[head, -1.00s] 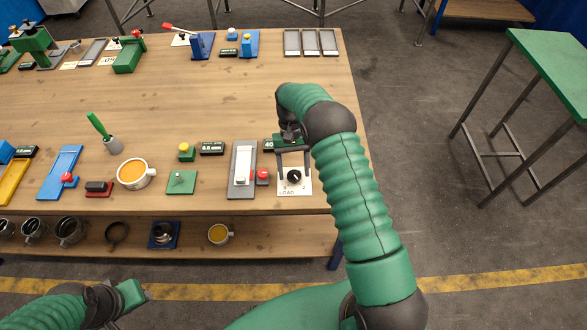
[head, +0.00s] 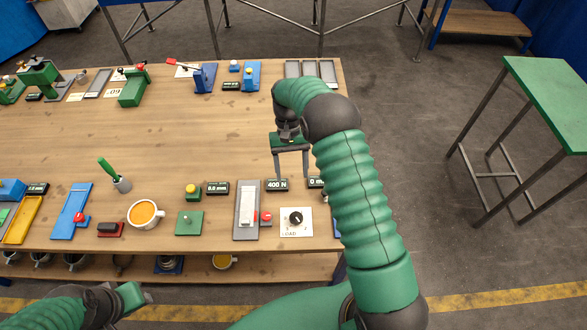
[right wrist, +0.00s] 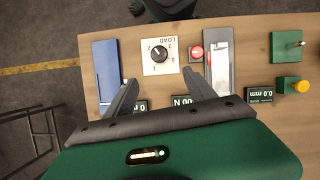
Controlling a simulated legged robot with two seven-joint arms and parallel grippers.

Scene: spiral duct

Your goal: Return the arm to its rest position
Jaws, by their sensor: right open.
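My right arm reaches over the right end of the wooden table (head: 180,135). Its gripper (head: 291,177) is open and empty, fingers pointing down above the table, behind the LOAD dial (head: 295,218) and near the 400 N display (head: 277,185). In the right wrist view the two open fingers (right wrist: 163,97) show with nothing between them, and the LOAD dial (right wrist: 159,54) lies beyond them. My left gripper (head: 130,298) is at the lower left, in front of the table; its fingertips are not clear enough to tell open from shut.
A grey slider panel (head: 247,212) with a red button (head: 266,216) stands left of the dial. A cup of orange liquid (head: 144,213) and a green stylus in a holder (head: 121,183) stand further left. The table's middle is clear. A green-topped stand (head: 550,95) is at right.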

